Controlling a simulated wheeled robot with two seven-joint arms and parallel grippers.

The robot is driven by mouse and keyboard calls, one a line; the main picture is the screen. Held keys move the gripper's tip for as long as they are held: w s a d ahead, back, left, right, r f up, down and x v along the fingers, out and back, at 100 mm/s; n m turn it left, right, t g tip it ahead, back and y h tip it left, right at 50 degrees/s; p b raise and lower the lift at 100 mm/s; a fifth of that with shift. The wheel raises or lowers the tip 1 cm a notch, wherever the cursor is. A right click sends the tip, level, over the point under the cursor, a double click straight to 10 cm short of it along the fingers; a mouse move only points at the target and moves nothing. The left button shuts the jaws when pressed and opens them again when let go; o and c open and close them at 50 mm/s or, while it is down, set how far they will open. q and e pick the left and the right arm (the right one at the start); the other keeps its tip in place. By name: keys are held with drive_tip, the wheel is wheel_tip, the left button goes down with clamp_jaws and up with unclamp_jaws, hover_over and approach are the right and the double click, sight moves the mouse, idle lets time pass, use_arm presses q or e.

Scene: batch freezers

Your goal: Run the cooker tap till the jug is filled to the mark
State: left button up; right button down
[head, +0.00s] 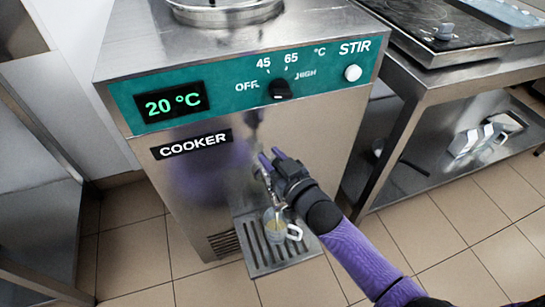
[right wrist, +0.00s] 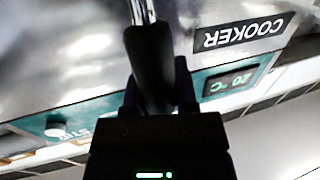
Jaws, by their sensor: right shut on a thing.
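The steel cooker (head: 190,165) stands in the middle of the head view, its display reading 20 °C. My right gripper (head: 271,163) is at the tap on its front. In the right wrist view its fingers (right wrist: 160,90) are shut on the black tap handle (right wrist: 148,55). Most of the tap is hidden behind my gripper in the head view. The mark is too small to make out, and I cannot tell whether liquid is running. My left gripper is out of view.
A black knob (head: 281,89) and a white STIR button (head: 353,73) sit on the green panel. A steel table (head: 440,85) with a dark hob (head: 440,30) stands at the right. Tiled floor (head: 440,225) is open at the lower right.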

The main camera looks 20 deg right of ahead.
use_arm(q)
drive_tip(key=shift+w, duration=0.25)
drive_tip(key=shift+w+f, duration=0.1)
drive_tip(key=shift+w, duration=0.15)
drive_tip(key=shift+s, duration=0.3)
